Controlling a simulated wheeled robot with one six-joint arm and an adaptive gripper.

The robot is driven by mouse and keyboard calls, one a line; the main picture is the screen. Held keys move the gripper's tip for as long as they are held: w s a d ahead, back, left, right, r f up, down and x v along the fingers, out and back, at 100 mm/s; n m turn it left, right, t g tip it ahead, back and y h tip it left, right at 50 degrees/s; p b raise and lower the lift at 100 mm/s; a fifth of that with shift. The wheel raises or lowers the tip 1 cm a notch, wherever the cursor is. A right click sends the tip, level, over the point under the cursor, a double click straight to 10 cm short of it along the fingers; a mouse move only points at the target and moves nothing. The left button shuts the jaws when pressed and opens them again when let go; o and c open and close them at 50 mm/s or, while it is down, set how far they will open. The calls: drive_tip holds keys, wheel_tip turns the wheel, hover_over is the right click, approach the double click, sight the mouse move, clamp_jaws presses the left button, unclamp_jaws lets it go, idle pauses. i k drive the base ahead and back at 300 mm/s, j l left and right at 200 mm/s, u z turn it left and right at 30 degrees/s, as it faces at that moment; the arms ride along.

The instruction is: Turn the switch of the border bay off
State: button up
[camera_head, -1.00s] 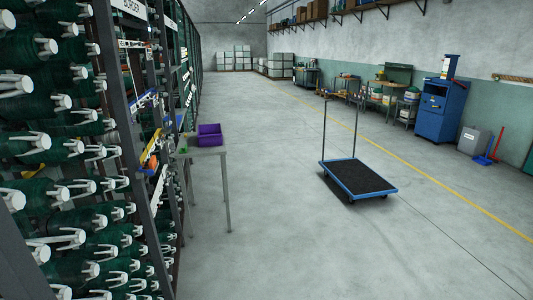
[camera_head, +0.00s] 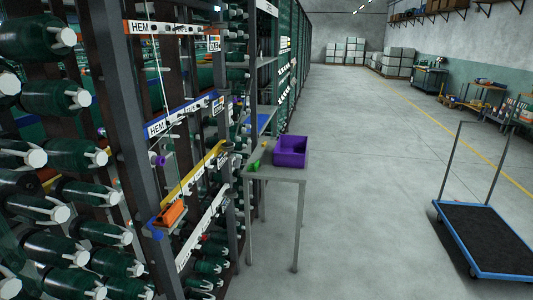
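A tall dark rack frame (camera_head: 123,130) stands at the left, with several white-labelled rails across it. The upper rail (camera_head: 170,27) has a red end and reads "HEM". A blue-ended rail (camera_head: 175,120) below it also reads "HEM". A yellow rail (camera_head: 203,170) runs lower down. An orange object (camera_head: 172,214) sits in a blue holder at the frame's lower part. I cannot make out a border sign or a switch clearly in this view. My gripper is not in view.
Green spools (camera_head: 85,232) with white ends jut out at the left. A grey table (camera_head: 274,173) with a purple bin (camera_head: 291,151) stands beside the rack. A blue-edged trolley (camera_head: 490,240) is at the right. The aisle floor between is clear.

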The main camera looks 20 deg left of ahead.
sight(237, 163)
drive_tip(key=i+l+u, duration=0.2)
drive_tip(key=i+u, duration=0.25)
drive_tip(key=i+l+u, duration=0.9)
drive_tip(key=i, duration=0.05)
